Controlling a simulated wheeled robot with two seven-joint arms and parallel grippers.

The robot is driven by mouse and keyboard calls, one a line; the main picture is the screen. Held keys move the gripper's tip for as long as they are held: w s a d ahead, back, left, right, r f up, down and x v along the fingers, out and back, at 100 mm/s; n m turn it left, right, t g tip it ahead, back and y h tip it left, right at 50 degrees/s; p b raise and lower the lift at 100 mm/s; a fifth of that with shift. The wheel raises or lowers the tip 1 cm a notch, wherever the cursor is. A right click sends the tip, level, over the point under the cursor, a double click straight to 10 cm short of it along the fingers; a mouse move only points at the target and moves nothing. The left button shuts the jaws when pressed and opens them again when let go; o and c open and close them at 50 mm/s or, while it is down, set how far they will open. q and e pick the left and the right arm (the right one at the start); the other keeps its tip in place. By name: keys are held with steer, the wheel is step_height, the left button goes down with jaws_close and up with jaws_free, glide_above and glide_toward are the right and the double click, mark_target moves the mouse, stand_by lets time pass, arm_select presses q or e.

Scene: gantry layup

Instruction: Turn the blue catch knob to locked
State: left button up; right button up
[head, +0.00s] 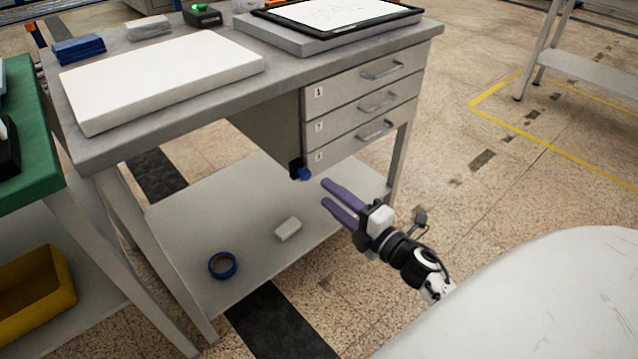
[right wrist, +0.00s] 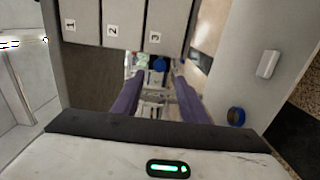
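The blue catch knob (head: 305,174) sits on a small black block (head: 295,168) under the lowest drawer at the drawer unit's left edge. The knob also shows in the right wrist view (right wrist: 160,64), ahead of my fingertips and roughly between them. Its turned position is too small to tell. My right gripper (head: 324,192) has two purple fingers, spread apart with nothing between them. In the head view it is just right of and below the knob, apart from it. It also shows in the right wrist view (right wrist: 153,80). My left gripper is not in view.
The knob hangs below a grey bench (head: 185,100) with drawers numbered 1 to 3 (head: 360,103). A lower shelf (head: 190,225) holds a blue tape roll (head: 222,265) and a white block (head: 288,229). A white panel (head: 165,80) lies on top.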

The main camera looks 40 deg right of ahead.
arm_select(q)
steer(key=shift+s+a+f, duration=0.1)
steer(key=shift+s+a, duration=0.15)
arm_select(e)
steer(key=s, duration=0.3)
steer(key=shift+s+d, duration=0.15)
steer(key=shift+s, duration=0.1)
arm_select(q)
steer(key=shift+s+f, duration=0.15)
arm_select(e)
steer(key=shift+r, duration=0.1)
